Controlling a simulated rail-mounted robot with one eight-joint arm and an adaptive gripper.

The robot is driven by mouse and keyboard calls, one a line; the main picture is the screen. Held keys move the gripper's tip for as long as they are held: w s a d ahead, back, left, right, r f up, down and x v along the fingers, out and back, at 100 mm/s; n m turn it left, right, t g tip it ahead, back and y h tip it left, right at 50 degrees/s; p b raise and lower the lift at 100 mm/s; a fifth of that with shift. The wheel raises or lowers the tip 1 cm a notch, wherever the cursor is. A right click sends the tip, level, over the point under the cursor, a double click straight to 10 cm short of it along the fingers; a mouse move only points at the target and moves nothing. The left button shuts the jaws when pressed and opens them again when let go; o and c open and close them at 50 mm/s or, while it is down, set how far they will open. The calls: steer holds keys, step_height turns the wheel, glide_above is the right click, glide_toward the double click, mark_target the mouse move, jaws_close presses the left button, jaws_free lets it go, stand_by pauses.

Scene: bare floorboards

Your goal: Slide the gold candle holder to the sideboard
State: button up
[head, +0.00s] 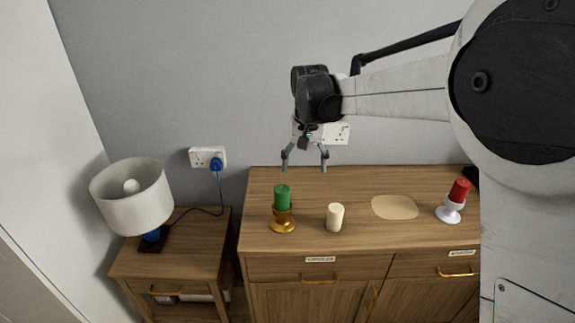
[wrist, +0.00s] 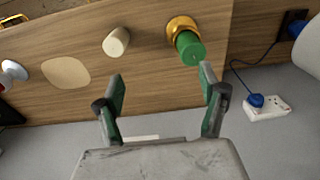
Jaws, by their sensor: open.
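The gold candle holder (head: 283,223) stands upright on the left part of the sideboard (head: 350,181) with a green candle (head: 282,196) in it. In the wrist view the gold holder (wrist: 181,24) and green candle (wrist: 189,47) show at the top, beyond the right fingertip. My gripper (head: 305,168) is open and empty, above and behind the candle holder, apart from it. Both fingers (wrist: 162,86) show in the wrist view with nothing between them.
A cream candle (head: 335,217) stands just right of the gold holder. Farther right are a flat beige patch (head: 395,207) and a white holder (head: 450,210) with a red candle (head: 459,190). A lamp (head: 132,196) stands on a separate small table (head: 180,258) at left.

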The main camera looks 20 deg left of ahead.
glide_above(282, 208)
steer(key=w, duration=0.2)
steer(key=shift+n+g, duration=0.3)
steer(key=f, duration=0.4)
steer(key=shift+s+a+f, duration=0.1)
steer(key=shift+a+f, duration=0.05)
steer(key=shift+a, duration=0.15)
step_height(282, 208, down, 14)
steer(key=shift+r, duration=0.1)
steer(key=shift+c, duration=0.3)
